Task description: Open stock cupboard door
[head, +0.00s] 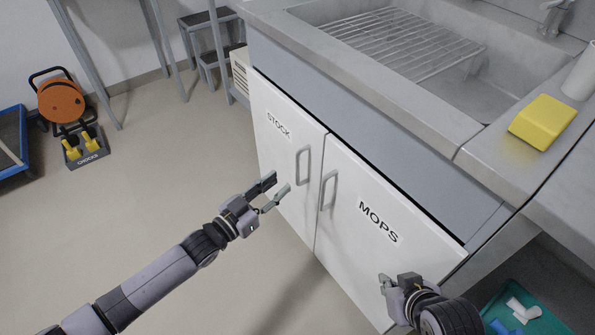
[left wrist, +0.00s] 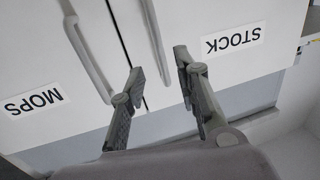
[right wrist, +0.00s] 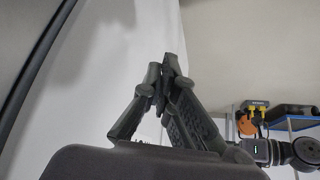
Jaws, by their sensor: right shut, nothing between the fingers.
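The white stock cupboard door (head: 277,150), labelled STOCK, is shut in the counter front. Its upright grey bar handle (head: 298,168) is on the door's right side. My left gripper (head: 279,184) is open and empty in front of this door, left of the handle in the head view. In the left wrist view the stock handle (left wrist: 152,38) shows between my two open fingers (left wrist: 160,72). I cannot tell how far off it is. My right gripper (head: 392,281) is shut and empty in front of the MOPS door; its fingertips also meet in the right wrist view (right wrist: 163,76).
The MOPS door (head: 350,245), also shut, adjoins on the right with its own handle (head: 327,190) close by. Above are a steel sink with a rack (head: 400,45) and a yellow sponge (head: 543,121). A teal crate (head: 560,322) sits lower right.

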